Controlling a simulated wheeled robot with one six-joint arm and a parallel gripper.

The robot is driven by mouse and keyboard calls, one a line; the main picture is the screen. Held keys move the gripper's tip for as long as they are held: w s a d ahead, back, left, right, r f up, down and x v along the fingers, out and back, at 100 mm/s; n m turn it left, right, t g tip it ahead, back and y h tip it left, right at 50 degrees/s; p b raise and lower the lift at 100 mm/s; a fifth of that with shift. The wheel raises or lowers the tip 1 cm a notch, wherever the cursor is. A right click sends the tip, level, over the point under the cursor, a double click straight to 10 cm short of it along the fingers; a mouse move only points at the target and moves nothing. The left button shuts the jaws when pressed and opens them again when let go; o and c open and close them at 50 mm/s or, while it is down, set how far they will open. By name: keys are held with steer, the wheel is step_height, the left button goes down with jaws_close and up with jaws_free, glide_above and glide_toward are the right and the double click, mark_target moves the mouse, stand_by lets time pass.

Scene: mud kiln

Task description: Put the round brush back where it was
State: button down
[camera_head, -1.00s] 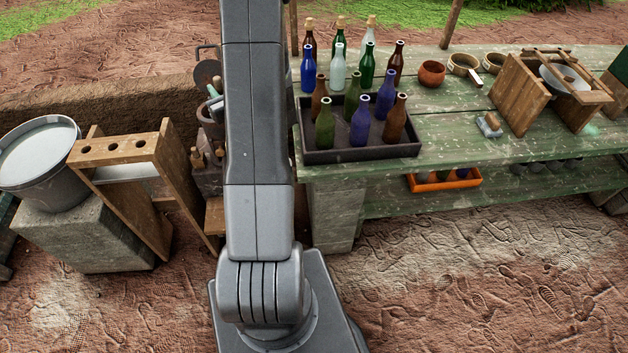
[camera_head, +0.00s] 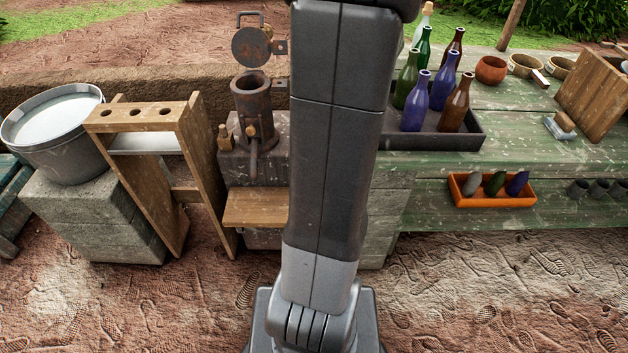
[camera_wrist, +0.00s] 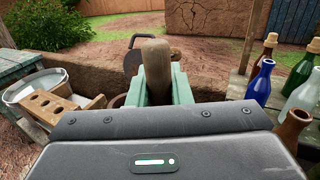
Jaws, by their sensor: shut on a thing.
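In the wrist view my gripper (camera_wrist: 158,92) has pale green fingers shut on an upright, rounded wooden handle (camera_wrist: 156,62). I take it for the round brush; its brush end is hidden behind the gripper body. In the head view my arm crosses the middle and the gripper and brush are out of sight. A wooden rack (camera_head: 190,150) with three holes in its top board stands at left; no brush shows in it. The rack also shows at lower left in the wrist view (camera_wrist: 58,104).
A grey bucket (camera_head: 55,150) stands on blocks left of the rack. A rusty iron cylinder with an open lid (camera_head: 251,98) stands right of it. A dark tray (camera_head: 455,142) of bottles and an orange tray (camera_head: 492,199) are on the green bench. Bare ground is free in front.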

step_height(320, 180, down, 18)
steer(key=b, duration=0.3)
steer(key=shift+r, duration=0.1)
steer(key=c, duration=1.8)
jaws_free()
steer(key=shift+f+b, duration=0.2)
steer(key=shift+b, duration=0.2)
steer(key=o, duration=0.5)
steer(key=shift+r, duration=0.15)
steer(key=shift+r+p, duration=0.15)
steer(key=shift+p, duration=0.2)
steer(key=b+v, duration=0.1)
steer(key=v, duration=1.1)
steer(key=shift+s, duration=0.1)
